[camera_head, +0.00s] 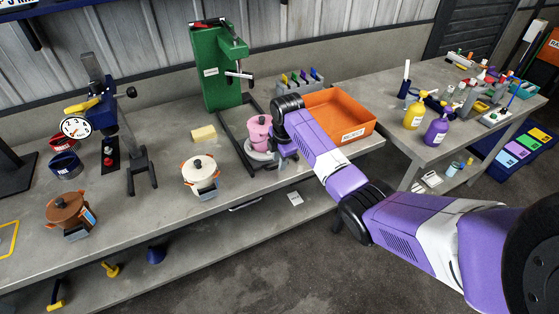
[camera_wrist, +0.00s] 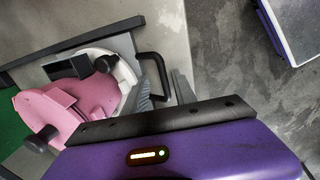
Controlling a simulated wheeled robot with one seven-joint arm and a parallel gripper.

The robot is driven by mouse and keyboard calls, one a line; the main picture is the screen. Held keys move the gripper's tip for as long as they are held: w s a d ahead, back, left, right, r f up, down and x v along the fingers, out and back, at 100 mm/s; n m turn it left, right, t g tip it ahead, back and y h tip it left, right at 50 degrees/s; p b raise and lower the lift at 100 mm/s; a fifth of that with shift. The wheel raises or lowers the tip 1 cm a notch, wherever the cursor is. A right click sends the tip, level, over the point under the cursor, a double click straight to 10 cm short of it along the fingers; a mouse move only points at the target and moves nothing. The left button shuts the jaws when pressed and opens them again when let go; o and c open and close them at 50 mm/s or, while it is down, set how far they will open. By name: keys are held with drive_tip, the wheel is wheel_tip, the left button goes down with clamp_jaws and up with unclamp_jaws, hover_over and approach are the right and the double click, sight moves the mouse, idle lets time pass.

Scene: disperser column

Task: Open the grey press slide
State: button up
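The green press (camera_head: 220,70) stands on the workbench, with two dark rails running forward from its base. A pink pot (camera_head: 260,132) sits on a pale grey slide (camera_head: 258,156) between these rails. In the wrist view, the pink pot (camera_wrist: 75,105) and the slide's pale rim (camera_wrist: 122,72) show at left. A black D-shaped handle (camera_wrist: 160,72) sticks out at the rim. My gripper (camera_wrist: 164,92) is open, with its grey fingers on either side of the handle's outer bar. In the head view, my gripper (camera_head: 283,150) is partly hidden by my wrist beside the pink pot.
An orange bin (camera_head: 345,138) stands just right of my wrist. The bench's front edge is close, with open floor beyond.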

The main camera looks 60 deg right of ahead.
wheel_tip(320, 180, up, 7)
drive_tip(key=s, duration=0.1)
drive_tip(key=shift+s+a+r+b, duration=0.2)
drive_tip(key=shift+a+b, duration=0.1)
drive_tip(key=shift+a, duration=0.05)
idle(0.4)
